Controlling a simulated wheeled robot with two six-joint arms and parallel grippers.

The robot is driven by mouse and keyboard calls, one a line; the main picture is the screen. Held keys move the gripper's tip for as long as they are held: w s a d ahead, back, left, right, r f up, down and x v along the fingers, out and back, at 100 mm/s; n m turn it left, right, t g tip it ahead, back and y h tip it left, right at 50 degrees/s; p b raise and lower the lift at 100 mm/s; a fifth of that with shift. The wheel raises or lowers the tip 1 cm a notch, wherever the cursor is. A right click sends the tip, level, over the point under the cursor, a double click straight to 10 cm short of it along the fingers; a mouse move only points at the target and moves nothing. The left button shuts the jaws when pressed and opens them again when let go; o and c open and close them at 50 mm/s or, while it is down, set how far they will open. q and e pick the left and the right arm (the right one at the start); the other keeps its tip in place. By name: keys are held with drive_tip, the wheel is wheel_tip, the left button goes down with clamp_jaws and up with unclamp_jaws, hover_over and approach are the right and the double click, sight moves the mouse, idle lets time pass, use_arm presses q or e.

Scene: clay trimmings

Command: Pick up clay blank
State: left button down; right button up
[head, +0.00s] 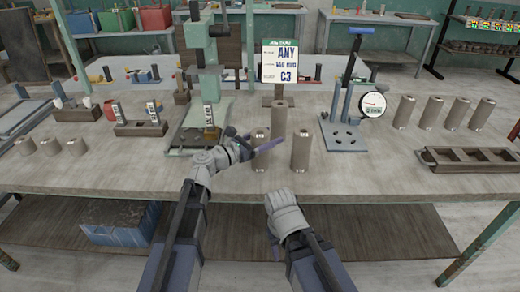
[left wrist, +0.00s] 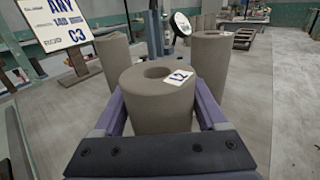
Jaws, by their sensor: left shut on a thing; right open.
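Three grey-brown hollow clay blanks stand near the middle of the bench. My left gripper (head: 262,147) is shut around the front-left blank (head: 260,135), with a purple finger across its middle. In the left wrist view this blank (left wrist: 150,105) sits upright between both fingers, its hole and a small white label showing on top. A second blank (head: 279,118) stands behind it, and a third blank (head: 300,152) stands to its right. My right gripper (head: 282,203) is low in front of the bench edge, apart from the blanks. Its fingers are hard to make out.
A sign (head: 280,62) stands behind the blanks. A green press (head: 205,85) is to the left, and a stand with a dial gauge (head: 373,104) to the right. The front bench strip is mostly clear.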

drive_tip(key=shift+r, duration=0.1)
idle(0.4)
wheel_tip(320, 180, up, 10)
drive_tip(key=p, duration=1)
